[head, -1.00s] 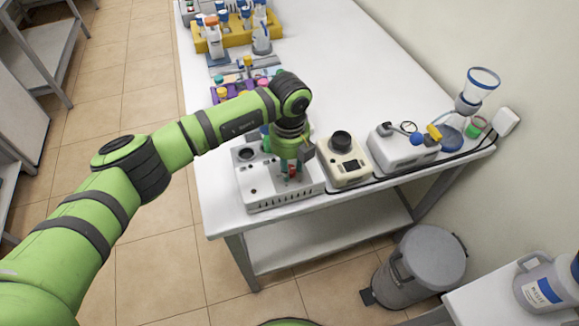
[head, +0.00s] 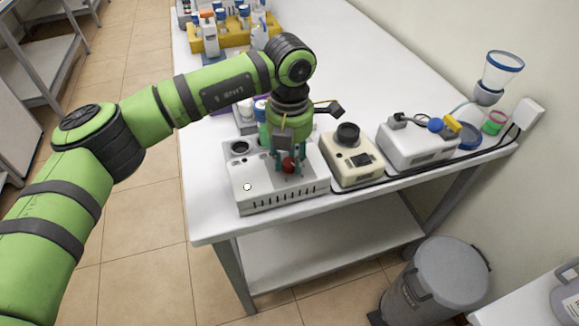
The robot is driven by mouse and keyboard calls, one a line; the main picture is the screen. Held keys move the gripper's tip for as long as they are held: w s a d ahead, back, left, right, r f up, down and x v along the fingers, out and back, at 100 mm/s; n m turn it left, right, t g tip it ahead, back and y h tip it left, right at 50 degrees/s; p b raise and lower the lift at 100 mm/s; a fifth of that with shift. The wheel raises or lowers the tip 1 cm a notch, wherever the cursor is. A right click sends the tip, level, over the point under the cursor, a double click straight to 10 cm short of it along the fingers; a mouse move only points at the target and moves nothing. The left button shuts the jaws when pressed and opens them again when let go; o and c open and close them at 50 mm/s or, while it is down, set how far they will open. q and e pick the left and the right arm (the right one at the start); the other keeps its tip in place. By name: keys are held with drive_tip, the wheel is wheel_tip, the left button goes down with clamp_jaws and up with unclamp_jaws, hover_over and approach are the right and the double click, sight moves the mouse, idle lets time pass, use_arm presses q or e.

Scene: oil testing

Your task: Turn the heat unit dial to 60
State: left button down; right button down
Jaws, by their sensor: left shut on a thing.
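The heat unit is a white box (head: 243,199) with slots along its front, near the table's front-left corner. My left gripper (head: 289,167) points down over the right part of its top face. It is shut on a small red knob (head: 289,164), which looks like the dial. The fingers stand on both sides of the knob and partly cover it. Any scale marks or numbers around it cannot be made out. A round dark opening (head: 240,148) and a small button (head: 247,187) also show on the unit. My right gripper is not in view.
A beige device with a black top (head: 352,167) stands just right of the heat unit. A white device (head: 414,147) and a funnel (head: 500,72) are further right. A yellow rack (head: 240,34) with bottles is at the back. A grey bin (head: 440,280) stands on the floor.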

use_arm(q)
drive_tip(key=m+b, duration=0.1)
drive_tip(key=m, duration=0.1)
drive_tip(key=m+b, duration=0.2)
drive_tip(key=shift+f+m, duration=0.2)
drive_tip(key=shift+m, duration=0.1)
drive_tip(key=m+b, duration=0.1)
drive_tip(key=m, duration=0.1)
drive_tip(key=shift+m+b, duration=0.35)
drive_tip(key=shift+m, duration=0.05)
drive_tip(key=m+b, duration=0.1)
drive_tip(key=m, duration=0.1)
drive_tip(key=shift+r+m, duration=0.1)
drive_tip(key=shift+m, duration=0.2)
drive_tip(key=m, duration=0.2)
drive_tip(key=shift+m, duration=0.4)
drive_tip(key=m, duration=0.3)
drive_tip(key=shift+m+b, duration=0.3)
drive_tip(key=shift+b, duration=0.1)
drive_tip(key=m, duration=0.3)
drive_tip(key=shift+m, duration=2.2)
